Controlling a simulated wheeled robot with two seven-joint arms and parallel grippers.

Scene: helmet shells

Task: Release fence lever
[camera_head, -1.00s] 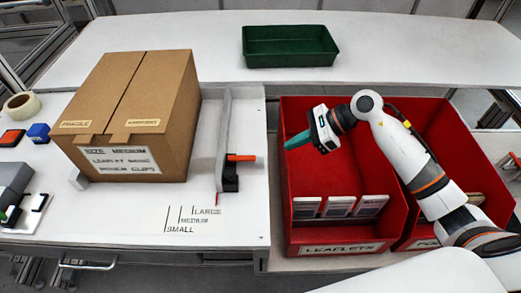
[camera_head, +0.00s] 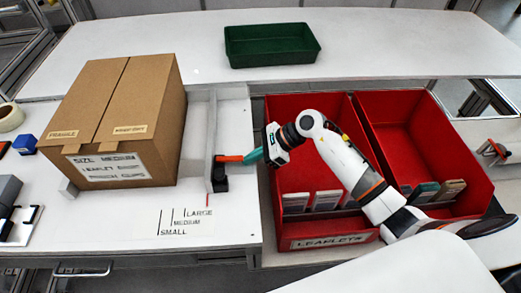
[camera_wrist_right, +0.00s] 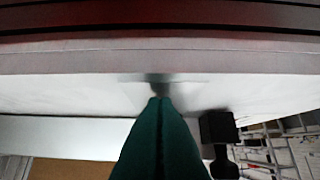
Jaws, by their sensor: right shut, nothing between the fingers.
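The orange fence lever (camera_head: 229,158) points to the right from a black clamp block (camera_head: 220,181) at the right side of the grey fence (camera_head: 211,125). The fence stands beside the closed cardboard box (camera_head: 150,110). My right gripper (camera_head: 245,157) has its teal fingers shut and empty at the lever's free end; I cannot tell if they touch it. The right wrist view shows the shut fingertips (camera_wrist_right: 160,99) pointing at a pale surface, with a black part (camera_wrist_right: 217,127) to their right. The orange lever cannot be made out there. My left gripper is not in view.
Two red bins, the left one labelled leaflets (camera_head: 330,242), stand right of the table, holding packets. A green tray (camera_head: 271,45) lies on the back table. Size marks (camera_head: 186,221) are on the table in front of the fence. A blue block (camera_head: 24,144) sits far left.

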